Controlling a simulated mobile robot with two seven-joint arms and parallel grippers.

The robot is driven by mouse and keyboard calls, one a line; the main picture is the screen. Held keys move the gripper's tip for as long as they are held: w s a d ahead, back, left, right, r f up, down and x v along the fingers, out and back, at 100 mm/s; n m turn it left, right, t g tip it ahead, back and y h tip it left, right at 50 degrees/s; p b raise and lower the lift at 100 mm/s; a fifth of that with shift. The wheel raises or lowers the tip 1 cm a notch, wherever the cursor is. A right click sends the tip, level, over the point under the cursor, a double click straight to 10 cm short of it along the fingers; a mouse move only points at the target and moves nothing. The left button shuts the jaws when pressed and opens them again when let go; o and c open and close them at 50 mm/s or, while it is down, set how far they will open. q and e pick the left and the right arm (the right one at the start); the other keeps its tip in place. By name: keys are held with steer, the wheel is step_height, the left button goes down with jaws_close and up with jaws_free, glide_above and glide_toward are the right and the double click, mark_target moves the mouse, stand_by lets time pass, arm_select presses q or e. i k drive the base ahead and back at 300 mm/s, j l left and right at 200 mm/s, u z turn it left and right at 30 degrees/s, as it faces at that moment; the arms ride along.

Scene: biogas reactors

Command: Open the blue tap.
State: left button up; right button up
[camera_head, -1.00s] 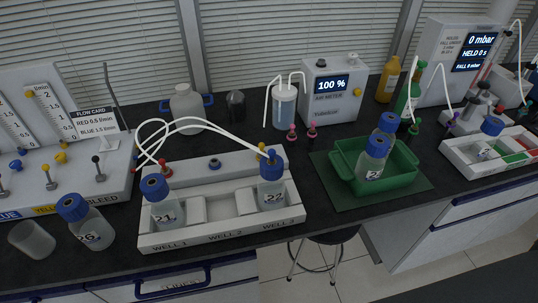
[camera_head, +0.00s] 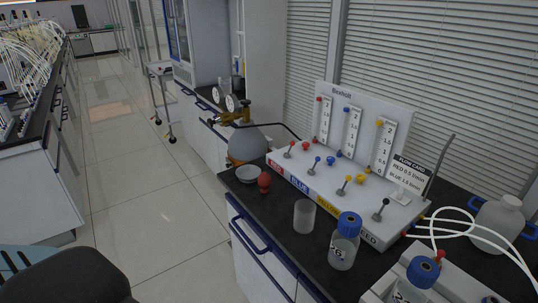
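A white panel unit (camera_head: 372,133) stands on the dark bench at the right, with three upright scales and a sloping base. On the base, a blue-tipped lever (camera_head: 316,160) stands above the BLUE label (camera_head: 300,184), with a blue knob (camera_head: 331,161) just behind it. It stands between a red-tipped lever (camera_head: 291,145) and a yellow-tipped lever (camera_head: 345,181). A black-tipped lever (camera_head: 383,204) is at the near end. I cannot tell whether the blue tap is open or shut. Neither of my grippers is in view.
A flow card (camera_head: 409,171) with red and blue lines stands on the base. A round vessel (camera_head: 247,142) stands beyond. The floor (camera_head: 150,210) left is clear.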

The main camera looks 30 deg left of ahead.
mark_target(318, 159)
steer(key=u, duration=0.6)
steer(key=i+j+z, duration=0.15)
steer(key=j+z, duration=0.15)
steer(key=z, duration=0.2)
steer(key=j+z, duration=0.45)
steer(key=i+j+z, duration=0.1)
steer(key=j+z, duration=0.2)
steer(key=j, duration=2.15)
steer(key=z, duration=0.05)
